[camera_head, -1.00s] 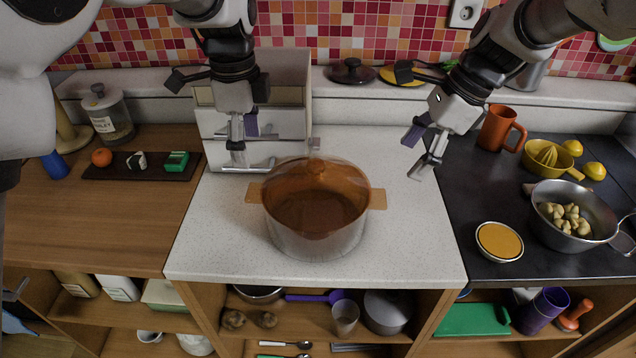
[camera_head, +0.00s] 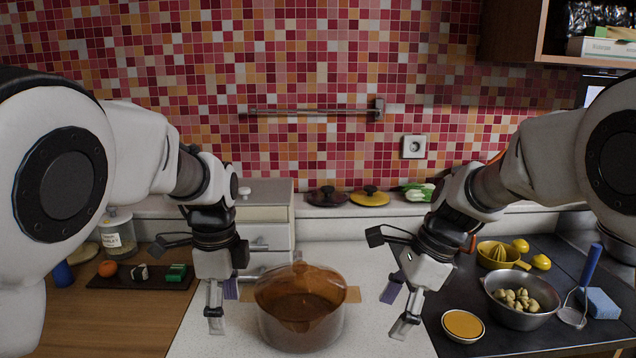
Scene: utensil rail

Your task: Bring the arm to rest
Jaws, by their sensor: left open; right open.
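My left gripper (camera_head: 222,305) is open and empty, pointing down left of a glass pot with an amber lid (camera_head: 300,300). My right gripper (camera_head: 397,308) is open and empty, pointing down to the right of the pot. Both grippers look apart from the pot. The pot stands on the white speckled counter (camera_head: 385,343). The utensil rail (camera_head: 312,111) is on the tiled wall at the back, with nothing hanging on it that I can see.
A small drawer unit (camera_head: 264,212) stands behind my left gripper. On the right are a steel bowl of pale pieces (camera_head: 537,317), a yellow juicer (camera_head: 497,254) and a yellow-topped round dish (camera_head: 463,325). A dark tray (camera_head: 118,280) lies at left. A cabinet (camera_head: 510,35) hangs upper right.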

